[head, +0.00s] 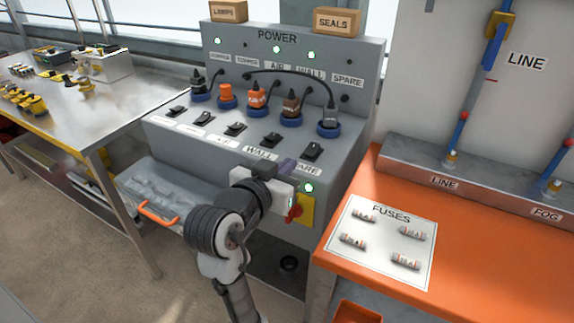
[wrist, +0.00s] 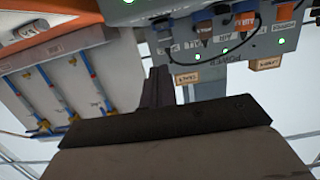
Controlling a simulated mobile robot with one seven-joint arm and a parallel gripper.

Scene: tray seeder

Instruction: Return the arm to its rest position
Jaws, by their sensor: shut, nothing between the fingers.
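My gripper (head: 287,166) is in front of the lower right part of the grey POWER console (head: 213,142) in the head view. Its dark fingers point toward the console, near the SPARE switch (head: 312,151). In the wrist view, the fingers of my gripper (wrist: 160,72) are together with nothing between them. The console (wrist: 275,42) appears upside down there, beyond the fingers. My arm is bent and raised above the floor. It hides part of the console's front. I cannot tell from these frames whether the fingers touch the console.
An orange bench (head: 480,265) with a FUSES sheet (head: 345,275) stands to the right. A red knob on a yellow plate (head: 306,212) is close beside my gripper. A metal table (head: 95,110) stands left. An orange-handled drawer (head: 158,212) is low on the left.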

